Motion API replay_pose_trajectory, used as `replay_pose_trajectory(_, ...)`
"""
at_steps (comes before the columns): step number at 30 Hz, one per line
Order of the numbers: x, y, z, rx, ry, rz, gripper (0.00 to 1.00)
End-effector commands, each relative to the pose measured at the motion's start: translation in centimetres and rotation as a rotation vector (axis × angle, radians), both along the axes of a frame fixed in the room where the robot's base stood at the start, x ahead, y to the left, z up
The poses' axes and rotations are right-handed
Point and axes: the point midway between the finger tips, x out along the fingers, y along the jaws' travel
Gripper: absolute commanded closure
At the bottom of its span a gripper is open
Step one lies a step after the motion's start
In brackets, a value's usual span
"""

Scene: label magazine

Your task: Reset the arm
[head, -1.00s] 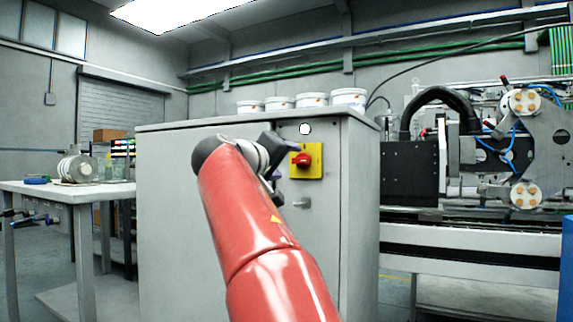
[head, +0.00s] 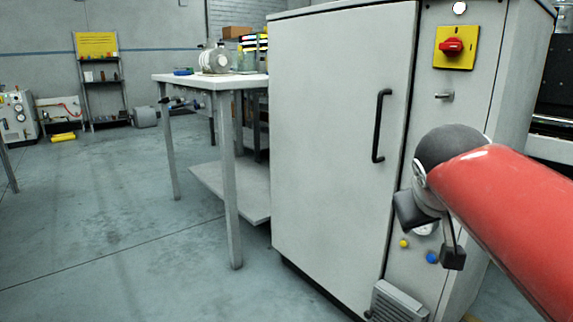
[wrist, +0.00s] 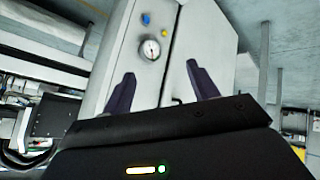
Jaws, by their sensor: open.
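My red arm reaches in from the right of the head view, and its gripper (head: 436,234) is in front of the grey cabinet (head: 335,130). In the wrist view my gripper (wrist: 160,76) shows two dark fingers spread apart with nothing between them. Beyond them is the cabinet (wrist: 183,45), seen tilted, with a round gauge (wrist: 151,49), a blue button (wrist: 146,19) and a yellow button. I cannot tell the exact gap between the fingers and the cabinet.
A red switch on a yellow plate (head: 455,47) is above my gripper. The cabinet has a black door handle (head: 381,125) and a vent (head: 398,302). A white table (head: 215,82) stands left of it. The floor (head: 110,230) at the left is clear.

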Motion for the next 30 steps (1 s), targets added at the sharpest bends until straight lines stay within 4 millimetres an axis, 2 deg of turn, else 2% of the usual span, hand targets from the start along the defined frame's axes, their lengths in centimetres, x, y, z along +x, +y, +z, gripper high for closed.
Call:
replay_pose_trajectory(1, -2.4, 1.1, -2.5, 0.055, 0.028, 0.01, 0.41)
replay_pose_trajectory(6, -8.1, 4.5, -9.6, 0.206, 0.111, 0.032, 0.41)
replay_pose_trajectory(14, -14.8, 8.1, -17.8, 0.366, 0.196, 0.018, 0.41)
replay_pose_trajectory(15, -15.3, 8.4, -17.6, 0.379, 0.203, 0.016, 0.41)
replay_pose_trajectory(16, -15.0, 8.3, -16.0, 0.376, 0.199, 0.018, 0.41)
replay_pose_trajectory(27, -14.9, 8.3, -7.8, 0.373, 0.201, 0.018, 0.41)
replay_pose_trajectory(30, -14.9, 8.3, -6.3, 0.373, 0.201, 0.018, 0.41)
